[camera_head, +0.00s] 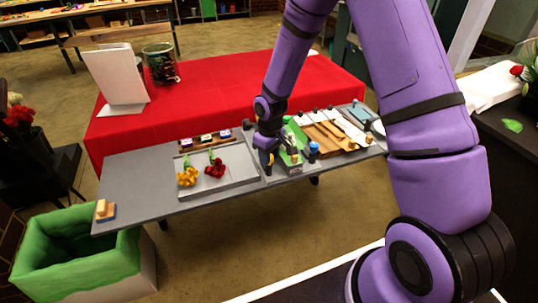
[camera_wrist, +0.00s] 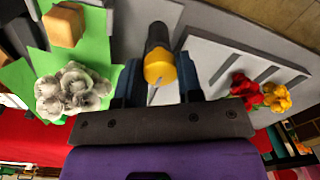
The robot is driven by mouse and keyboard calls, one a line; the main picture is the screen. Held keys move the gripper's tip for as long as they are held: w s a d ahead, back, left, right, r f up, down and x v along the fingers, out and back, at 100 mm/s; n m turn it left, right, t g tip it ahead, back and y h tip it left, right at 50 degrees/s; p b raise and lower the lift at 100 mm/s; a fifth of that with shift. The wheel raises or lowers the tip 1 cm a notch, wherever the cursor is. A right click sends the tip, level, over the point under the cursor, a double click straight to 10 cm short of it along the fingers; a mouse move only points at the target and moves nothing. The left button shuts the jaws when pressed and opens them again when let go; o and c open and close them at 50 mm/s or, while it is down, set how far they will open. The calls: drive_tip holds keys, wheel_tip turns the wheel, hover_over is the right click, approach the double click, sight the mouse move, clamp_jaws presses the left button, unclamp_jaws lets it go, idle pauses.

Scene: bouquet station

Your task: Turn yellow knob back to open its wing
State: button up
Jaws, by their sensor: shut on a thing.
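The yellow knob (camera_wrist: 160,70), with a dark stem, stands between the two fingers of my gripper (camera_wrist: 158,62) in the wrist view. The fingers are shut on it. In the head view my gripper (camera_head: 268,150) is low over the right half of the grey table, and a small yellow spot shows by its tip. Beside it is a green sheet (camera_wrist: 96,50) with white flowers (camera_wrist: 72,92) and a tan block (camera_wrist: 64,25) on it. I cannot tell which panel is the knob's wing, or how far it stands open.
A grey tray (camera_head: 236,182) holds a yellow flower (camera_head: 187,177) and a red flower (camera_head: 214,168), left of my gripper. Wooden strips and a blue-topped item (camera_head: 313,149) stand to its right. A red-covered table (camera_head: 220,95) is behind. The grey table's left end is mostly clear.

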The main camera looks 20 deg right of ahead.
idle(0.3)
drive_tip(key=o, duration=0.9)
drive_tip(key=shift+r, duration=0.1)
drive_tip(key=r, duration=1)
drive_tip(key=shift+w+d+r, duration=0.1)
drive_tip(key=shift+d+r, duration=0.1)
drive_tip(key=shift+r, duration=0.1)
